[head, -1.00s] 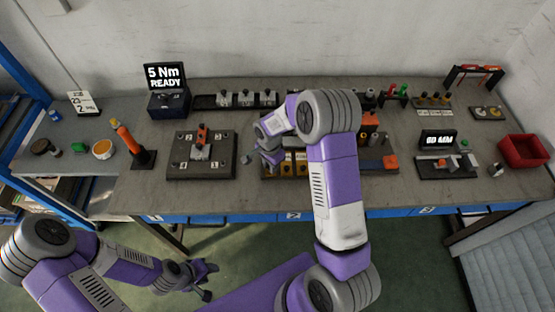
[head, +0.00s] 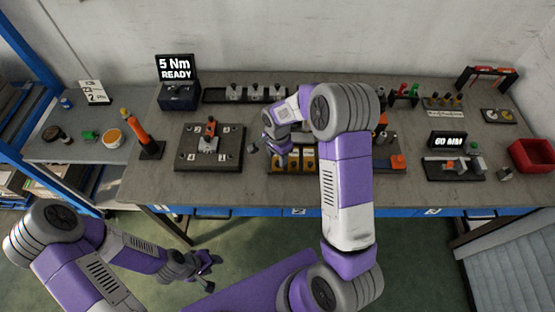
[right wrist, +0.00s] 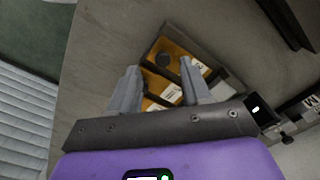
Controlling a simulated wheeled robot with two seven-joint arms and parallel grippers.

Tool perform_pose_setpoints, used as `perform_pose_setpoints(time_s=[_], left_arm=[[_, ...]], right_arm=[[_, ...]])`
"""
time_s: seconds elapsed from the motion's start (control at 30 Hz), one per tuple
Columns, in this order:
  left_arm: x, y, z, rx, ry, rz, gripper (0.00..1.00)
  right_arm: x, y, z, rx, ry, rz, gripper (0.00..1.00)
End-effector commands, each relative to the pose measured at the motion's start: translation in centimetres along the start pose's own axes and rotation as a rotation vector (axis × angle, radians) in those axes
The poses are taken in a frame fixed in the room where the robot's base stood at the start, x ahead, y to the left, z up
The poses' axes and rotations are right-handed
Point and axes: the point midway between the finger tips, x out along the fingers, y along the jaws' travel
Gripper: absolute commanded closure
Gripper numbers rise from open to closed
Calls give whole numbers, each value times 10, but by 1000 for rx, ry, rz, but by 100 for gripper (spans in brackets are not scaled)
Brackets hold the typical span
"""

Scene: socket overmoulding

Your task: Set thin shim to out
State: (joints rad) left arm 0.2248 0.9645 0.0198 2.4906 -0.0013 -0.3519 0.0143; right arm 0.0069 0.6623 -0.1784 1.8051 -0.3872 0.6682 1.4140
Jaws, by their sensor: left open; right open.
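I cannot make out for sure which piece is the thin shim. A dark tray (right wrist: 219,71) with yellow-orange compartments and white labels lies under my right gripper (right wrist: 160,68) in the right wrist view. A dark round disc (right wrist: 162,62) sits in its far compartment, seen between the fingers. My right gripper is open with nothing between its fingers, above the tray. In the head view the right gripper (head: 268,148) is at the tray's left end, and my arm hides the tray's middle. My left gripper (head: 205,268) is open and empty, in front of the table, low.
A dark plate (head: 230,160) with a small orange-topped fixture stands left of the tray. A 60 MM display (head: 447,140) and red bin (head: 532,155) are at the right. Bare tabletop lies along the front edge.

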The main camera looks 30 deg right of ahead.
Motion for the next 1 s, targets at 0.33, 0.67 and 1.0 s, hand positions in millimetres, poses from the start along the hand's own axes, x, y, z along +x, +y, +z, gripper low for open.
perform_pose_setpoints(time_s=[0.33,0.67,1.0], left_arm=[[-3,1,0,0,0,0,57],[-3,1,0,0,0,0,57],[-3,1,0,0,1,0,57]], right_arm=[[-42,0,0,-1,-1,0,52],[-42,0,0,-1,-1,2,52],[-42,0,0,-1,-1,2,52]])
